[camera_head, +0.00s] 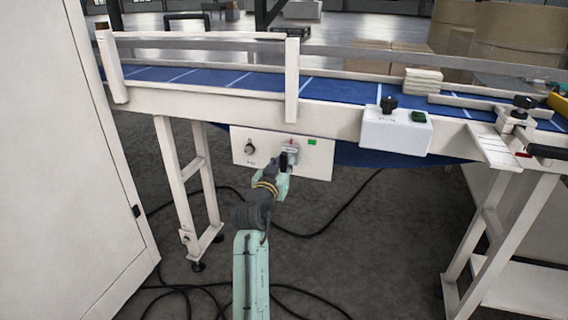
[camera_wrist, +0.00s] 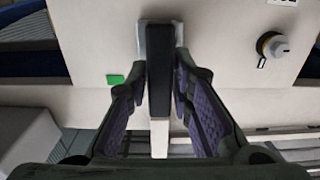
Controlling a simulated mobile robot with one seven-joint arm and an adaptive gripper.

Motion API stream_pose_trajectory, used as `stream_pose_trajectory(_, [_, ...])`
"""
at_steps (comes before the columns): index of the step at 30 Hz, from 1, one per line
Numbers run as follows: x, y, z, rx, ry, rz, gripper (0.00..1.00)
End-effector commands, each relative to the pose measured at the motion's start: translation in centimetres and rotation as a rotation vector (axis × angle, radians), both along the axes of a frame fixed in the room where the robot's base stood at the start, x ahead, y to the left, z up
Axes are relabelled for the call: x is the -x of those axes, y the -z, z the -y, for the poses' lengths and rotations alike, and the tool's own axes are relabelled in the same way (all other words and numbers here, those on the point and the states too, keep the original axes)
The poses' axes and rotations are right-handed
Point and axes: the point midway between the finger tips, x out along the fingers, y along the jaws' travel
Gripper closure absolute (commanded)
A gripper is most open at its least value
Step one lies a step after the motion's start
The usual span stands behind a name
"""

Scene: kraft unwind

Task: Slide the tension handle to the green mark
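The tension handle (camera_wrist: 159,75) is a black bar on a grey mount, on the cream control panel (camera_head: 318,160) under the conveyor. My gripper (camera_wrist: 160,78) has one purple-padded finger on each side of the bar, with the fingertips close in against it. In the head view my gripper (camera_head: 286,163) is at the panel and partly hides the handle. The green mark (camera_head: 312,142) is on the panel to the right of the handle. In the wrist view the green mark (camera_wrist: 115,79) shows left of the handle, apart from it. A little red shows just above the handle in the head view.
A round knob (camera_head: 249,147) is on the panel's left side; it also shows in the wrist view (camera_wrist: 268,44). A white box (camera_head: 396,131) with a black knob hangs on the conveyor (camera_head: 230,102) to the right. Conveyor legs and floor cables are below.

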Motion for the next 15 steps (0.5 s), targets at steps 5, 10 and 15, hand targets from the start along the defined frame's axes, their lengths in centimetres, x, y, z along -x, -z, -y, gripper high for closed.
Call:
stream_pose_trajectory(5, [0.01, 0.0, -0.01, 0.0, 0.0, 0.0, 0.93])
stream_pose_trajectory(10, [0.02, 0.0, -0.02, 0.0, 0.0, 0.0, 1.0])
stream_pose_trajectory(15, [0.02, 0.0, -0.02, 0.0, 0.0, 0.0, 1.0])
